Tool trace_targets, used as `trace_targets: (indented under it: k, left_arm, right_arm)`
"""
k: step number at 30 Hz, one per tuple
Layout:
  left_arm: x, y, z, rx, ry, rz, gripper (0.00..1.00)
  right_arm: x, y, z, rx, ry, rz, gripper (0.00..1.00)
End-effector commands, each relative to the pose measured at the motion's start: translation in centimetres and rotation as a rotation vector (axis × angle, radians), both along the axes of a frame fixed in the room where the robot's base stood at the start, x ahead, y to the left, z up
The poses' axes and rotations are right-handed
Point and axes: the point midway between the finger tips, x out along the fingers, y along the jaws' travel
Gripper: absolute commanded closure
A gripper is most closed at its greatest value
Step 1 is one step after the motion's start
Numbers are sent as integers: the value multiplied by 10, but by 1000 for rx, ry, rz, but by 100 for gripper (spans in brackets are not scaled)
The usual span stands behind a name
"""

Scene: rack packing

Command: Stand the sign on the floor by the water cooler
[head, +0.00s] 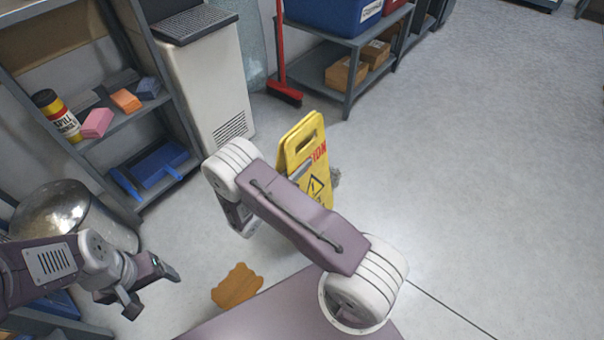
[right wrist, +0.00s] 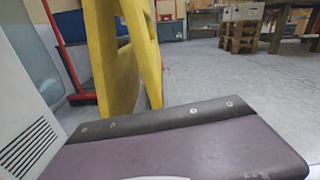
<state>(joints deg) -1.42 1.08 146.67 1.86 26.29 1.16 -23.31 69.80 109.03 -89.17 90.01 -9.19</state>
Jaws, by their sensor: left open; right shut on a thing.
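The yellow sign (head: 303,143), with a handle slot, red lettering and a black warning triangle, is upright in front of the white water cooler (head: 207,85), to its right in the head view. My right forearm covers its lower part, so I cannot tell whether it touches the floor. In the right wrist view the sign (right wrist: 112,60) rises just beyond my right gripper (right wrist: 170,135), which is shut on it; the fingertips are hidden. The cooler's vented side (right wrist: 28,145) is at the left there. My left gripper (head: 155,288) is open and empty at lower left.
A red broom (head: 283,85) stands by a shelf with a blue bin (head: 335,12) and cardboard boxes. A left shelf holds sponges, a spill canister (head: 58,115) and a blue dustpan (head: 150,168). A brown wooden piece (head: 237,287) is near my left gripper. Floor at right is clear.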

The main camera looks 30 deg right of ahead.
Motion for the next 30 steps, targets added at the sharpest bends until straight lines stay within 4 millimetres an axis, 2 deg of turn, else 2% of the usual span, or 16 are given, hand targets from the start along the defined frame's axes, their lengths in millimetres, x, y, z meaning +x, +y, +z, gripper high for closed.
trace_targets:
  k: [3,6,17,18,20,30]
  left_arm:
    - [0,0,-22,0,0,0,22]
    - [0,0,-35,0,0,0,22]
    - [0,0,-32,0,0,0,22]
    - [0,0,-32,0,0,0,22]
    - [0,0,-32,0,0,0,22]
    - [0,0,-29,0,0,0,22]
  right_arm:
    - [0,0,-24,-2,-2,0,100]
    - [0,0,-40,-2,-3,0,100]
    - [0,1,-39,-2,-2,0,100]
    - [0,0,-40,0,1,0,83]
    - [0,0,-39,0,1,0,69]
    - [0,1,-36,0,0,0,69]
